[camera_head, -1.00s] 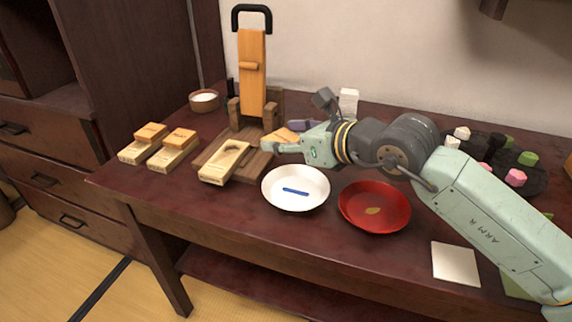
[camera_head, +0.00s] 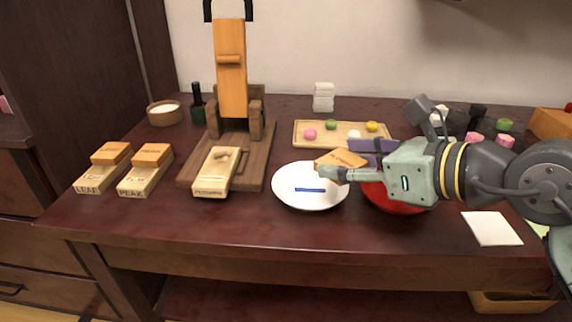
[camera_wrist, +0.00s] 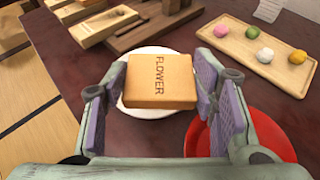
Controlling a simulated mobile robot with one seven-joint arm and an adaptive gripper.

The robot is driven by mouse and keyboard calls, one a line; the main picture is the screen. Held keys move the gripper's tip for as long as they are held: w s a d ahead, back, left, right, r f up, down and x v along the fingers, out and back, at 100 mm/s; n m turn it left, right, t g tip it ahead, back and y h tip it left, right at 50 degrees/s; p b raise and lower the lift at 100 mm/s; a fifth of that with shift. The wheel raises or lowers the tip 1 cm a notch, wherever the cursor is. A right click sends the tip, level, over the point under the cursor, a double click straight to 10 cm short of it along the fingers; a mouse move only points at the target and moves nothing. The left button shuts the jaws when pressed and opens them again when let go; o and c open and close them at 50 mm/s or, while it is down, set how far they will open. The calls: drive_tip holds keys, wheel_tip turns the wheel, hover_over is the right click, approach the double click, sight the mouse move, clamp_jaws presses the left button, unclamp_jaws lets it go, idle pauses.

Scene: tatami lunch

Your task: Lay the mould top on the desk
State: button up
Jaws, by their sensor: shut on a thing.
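The mould top is an orange-brown wooden block marked FLOWER, held between the purple pads of my gripper (camera_wrist: 163,100) in the wrist view. In the head view the mould top (camera_head: 341,159) shows above the rear right of the white plate, apart from the desk (camera_head: 255,228). My gripper (camera_head: 350,162) is shut on it. The mould base (camera_head: 212,180), a pale block with a carved hollow, sits at the front of the dark wooden press and shows at the wrist view's top left (camera_wrist: 92,27).
A white plate (camera_head: 290,197) with a blue strip and a red bowl (camera_head: 402,207) lie below my gripper. A tray (camera_head: 306,142) of sweets is behind. Two moulds marked LEAF (camera_head: 96,181) and PEAK (camera_head: 136,184) stand left. The front desk strip is clear.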

drive_tip(key=shift+s, duration=0.15)
drive_tip(key=shift+w+a, duration=0.1)
drive_tip(key=shift+w, duration=0.15)
drive_tip(key=w+a, duration=0.2)
drive_tip(key=w, duration=0.2)
drive_tip(key=w+a+f, duration=0.1)
drive_tip(key=w+a, duration=0.1)
drive_tip(key=w, duration=0.3)
drive_tip(key=w+a, duration=0.2)
drive_tip(key=w, duration=0.3)
drive_tip(key=shift+a+f, duration=0.1)
drive_tip(key=shift+f, duration=1.95)
drive_tip(key=shift+f+b, duration=0.35)
drive_tip(key=shift+b, duration=0.1)
drive_tip(key=shift+f+b, duration=0.25)
drive_tip(key=shift+b, duration=0.15)
drive_tip(key=o, duration=1.1)
drive_tip(key=shift+c, duration=0.2)
